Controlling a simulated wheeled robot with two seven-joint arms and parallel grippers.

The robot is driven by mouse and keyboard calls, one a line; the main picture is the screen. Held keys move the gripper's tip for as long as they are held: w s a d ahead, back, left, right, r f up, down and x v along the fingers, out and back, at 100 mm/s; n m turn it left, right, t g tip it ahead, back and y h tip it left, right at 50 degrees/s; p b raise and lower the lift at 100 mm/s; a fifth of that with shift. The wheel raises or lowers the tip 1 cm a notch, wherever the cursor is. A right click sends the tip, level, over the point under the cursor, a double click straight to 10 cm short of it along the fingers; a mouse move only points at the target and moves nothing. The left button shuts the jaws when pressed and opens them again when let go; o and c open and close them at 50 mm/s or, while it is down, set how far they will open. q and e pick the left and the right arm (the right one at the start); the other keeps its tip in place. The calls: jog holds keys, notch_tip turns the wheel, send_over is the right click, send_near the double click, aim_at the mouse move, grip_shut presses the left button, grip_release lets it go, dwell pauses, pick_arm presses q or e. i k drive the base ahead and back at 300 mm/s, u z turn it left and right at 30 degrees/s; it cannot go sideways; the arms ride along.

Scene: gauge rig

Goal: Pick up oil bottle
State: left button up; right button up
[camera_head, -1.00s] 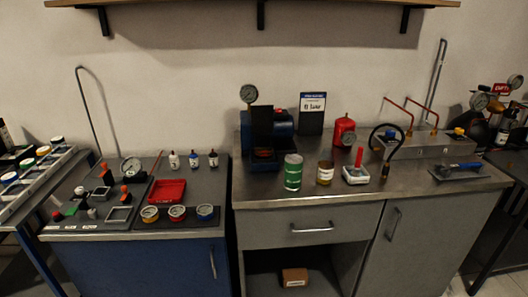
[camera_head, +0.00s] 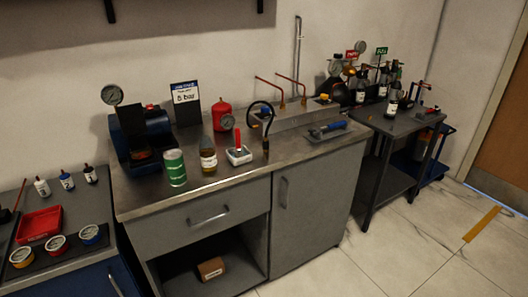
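A bottle with amber liquid, a pale label and a clear upper part (camera_head: 208,155) stands upright on the grey workbench (camera_head: 150,206), near its front edge. It is between a green can (camera_head: 175,168) and a small white tray (camera_head: 239,157) with a red-handled item in it. Several dark bottles with pale labels (camera_head: 393,97) stand on the dark side table at the right. The labels are too small to read, so I cannot tell which bottle is the oil bottle. Neither of my grippers is in view.
Tiled floor (camera_head: 400,232) is open in front.

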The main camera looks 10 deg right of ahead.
aim_at(207, 153)
jog(key=z, duration=0.85)
jog(key=i, duration=1.35)
jog(key=u, duration=0.4)
